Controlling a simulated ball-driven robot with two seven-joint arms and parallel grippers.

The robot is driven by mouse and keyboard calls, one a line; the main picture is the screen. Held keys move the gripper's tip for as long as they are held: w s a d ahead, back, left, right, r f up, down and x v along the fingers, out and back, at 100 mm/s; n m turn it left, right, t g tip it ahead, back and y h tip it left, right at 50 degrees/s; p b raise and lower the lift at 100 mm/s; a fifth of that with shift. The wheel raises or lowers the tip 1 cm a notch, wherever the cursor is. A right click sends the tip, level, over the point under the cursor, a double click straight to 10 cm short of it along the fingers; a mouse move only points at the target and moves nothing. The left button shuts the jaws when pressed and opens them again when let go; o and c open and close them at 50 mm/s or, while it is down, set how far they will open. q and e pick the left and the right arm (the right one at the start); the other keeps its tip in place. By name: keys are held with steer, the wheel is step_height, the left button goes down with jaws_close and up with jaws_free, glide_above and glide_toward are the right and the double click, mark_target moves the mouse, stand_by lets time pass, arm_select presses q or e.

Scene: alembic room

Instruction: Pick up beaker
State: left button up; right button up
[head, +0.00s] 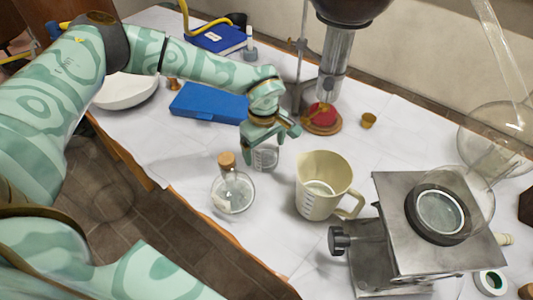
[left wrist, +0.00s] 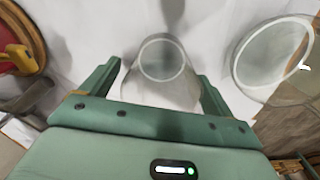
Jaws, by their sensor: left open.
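A small clear glass beaker (head: 265,158) stands on the white-covered table, partly hidden under my left gripper (head: 270,135) in the head view. In the left wrist view the round rim of the beaker (left wrist: 162,60) lies between the two fingers of my left gripper (left wrist: 158,72). The fingers are spread, one on each side, with a gap showing near the rim. I cannot tell how far the fingertips reach down beside the beaker's wall. My right gripper is not in view.
A red object (head: 320,114) on a wooden disc and a blue case (head: 209,103) lie behind. A metal stand (head: 440,216) fills the right.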

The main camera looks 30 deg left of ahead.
arm_select(q)
steer(key=shift+r, duration=0.1)
steer(key=c, duration=1.1)
steer(key=shift+c, duration=0.2)
steer(key=shift+r, duration=0.2)
step_height(320, 180, up, 10)
steer(key=p, duration=0.3)
steer(key=shift+f, duration=0.15)
